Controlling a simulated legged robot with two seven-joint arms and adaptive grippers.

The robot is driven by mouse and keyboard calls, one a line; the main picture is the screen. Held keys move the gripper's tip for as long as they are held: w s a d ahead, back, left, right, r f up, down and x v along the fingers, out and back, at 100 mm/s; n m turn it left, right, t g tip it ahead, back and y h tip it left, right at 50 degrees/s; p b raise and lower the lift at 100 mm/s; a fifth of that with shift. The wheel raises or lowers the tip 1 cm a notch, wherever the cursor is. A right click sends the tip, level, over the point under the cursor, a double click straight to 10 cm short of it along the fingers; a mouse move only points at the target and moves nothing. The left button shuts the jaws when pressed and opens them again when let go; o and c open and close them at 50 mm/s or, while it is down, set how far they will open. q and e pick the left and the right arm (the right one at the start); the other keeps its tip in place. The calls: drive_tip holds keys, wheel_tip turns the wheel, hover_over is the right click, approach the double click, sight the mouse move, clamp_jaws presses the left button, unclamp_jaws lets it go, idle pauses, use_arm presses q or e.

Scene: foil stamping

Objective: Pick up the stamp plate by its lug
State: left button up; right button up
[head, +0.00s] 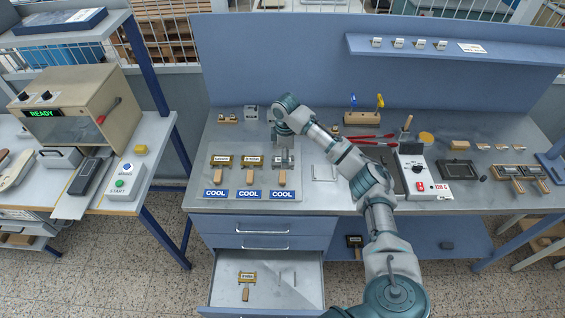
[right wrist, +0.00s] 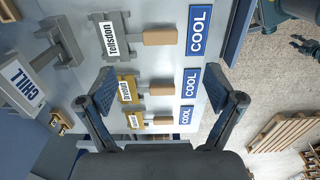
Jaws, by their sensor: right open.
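Three stamp plates with wooden lugs lie in a row on the bench, each behind a blue COOL sign. Two are brass, the left one (head: 221,160) and the middle one (head: 252,160); the right one (head: 284,160) is grey and partly covered by my arm. The grey plate also shows in the right wrist view (right wrist: 112,38), with its wooden lug (right wrist: 160,37). My right gripper (head: 284,150) is over the grey plate in the head view. In the right wrist view it is open (right wrist: 168,92) and empty, its fingers spread apart above the row.
An open drawer (head: 300,285) below holds another brass plate (head: 247,277). A hot-stamping machine marked READY (head: 80,110) stands at left. Tools and a control box (head: 415,170) lie to the right.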

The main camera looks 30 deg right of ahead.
hover_over(284, 177)
drive_tip(key=f, duration=0.6)
drive_tip(key=shift+w+a+f, duration=0.15)
drive_tip(key=shift+w+f, duration=0.05)
drive_tip(key=shift+w, duration=0.2)
drive_tip(key=f, duration=0.5)
drive_tip(key=shift+s+d+f+p, duration=0.1)
drive_tip(key=shift+d+f+p, duration=0.25)
drive_tip(key=shift+d+p, duration=0.05)
drive_tip(key=shift+a, duration=0.15)
drive_tip(key=shift+c, duration=0.6)
drive_tip(key=shift+s+a+r, duration=0.1)
drive_tip(key=shift+s+a, duration=0.05)
drive_tip(key=shift+s, duration=0.1)
drive_tip(key=c, duration=1.5)
